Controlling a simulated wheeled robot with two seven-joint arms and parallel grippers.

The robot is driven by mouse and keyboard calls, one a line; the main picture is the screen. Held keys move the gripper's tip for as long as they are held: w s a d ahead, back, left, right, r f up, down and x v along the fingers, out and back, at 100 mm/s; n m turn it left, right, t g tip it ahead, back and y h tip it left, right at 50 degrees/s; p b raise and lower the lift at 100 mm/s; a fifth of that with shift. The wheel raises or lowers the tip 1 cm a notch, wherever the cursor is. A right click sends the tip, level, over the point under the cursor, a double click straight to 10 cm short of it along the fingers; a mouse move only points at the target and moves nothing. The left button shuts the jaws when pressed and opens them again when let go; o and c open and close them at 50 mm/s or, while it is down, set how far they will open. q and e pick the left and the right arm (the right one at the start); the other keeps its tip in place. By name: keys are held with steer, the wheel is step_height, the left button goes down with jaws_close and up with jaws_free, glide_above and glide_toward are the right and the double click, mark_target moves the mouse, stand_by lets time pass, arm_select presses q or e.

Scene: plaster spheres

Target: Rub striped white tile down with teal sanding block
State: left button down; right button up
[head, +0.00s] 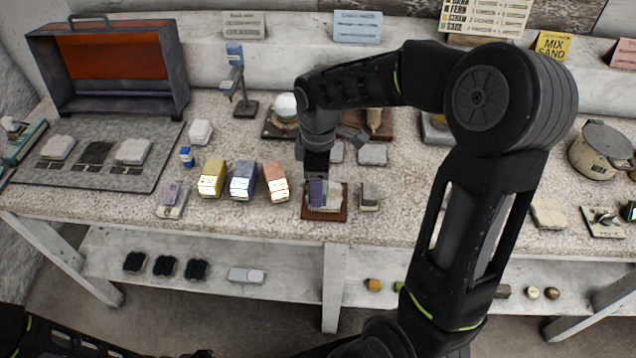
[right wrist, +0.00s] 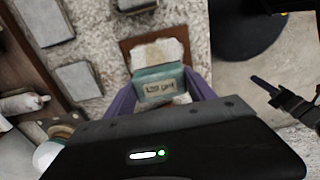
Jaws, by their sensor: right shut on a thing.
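My right gripper (head: 318,194) is shut on the teal sanding block (right wrist: 158,84), which sits between its purple fingers in the right wrist view. The block has a pale label with writing on its side. Under it is a white tile (right wrist: 160,53), lying on a brown board (right wrist: 129,46); the board also shows in the head view (head: 341,214). The block overlaps the tile and looks on or very near it. I cannot make out stripes on the tile. What looks like my left gripper (right wrist: 266,86) is at the right of the right wrist view, away from the tile; its opening is unclear.
Yellow (head: 212,178), blue (head: 243,180) and orange (head: 275,182) boxes stand left of the board. A grey block (head: 369,196) stands close on its right. Grey tiles (head: 372,154) lie behind. A metal pot (head: 600,150) stands far right.

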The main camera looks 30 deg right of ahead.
steer(key=shift+w+d+f, duration=0.1)
steer(key=shift+w+d, duration=0.5)
steer(key=shift+w, duration=0.1)
steer(key=shift+s+a, duration=0.65)
steer(key=shift+s, duration=0.15)
steer(key=shift+s+a, duration=0.65)
steer(key=shift+s, duration=0.2)
steer(key=shift+w+d, duration=0.65)
steer(key=shift+w, duration=0.2)
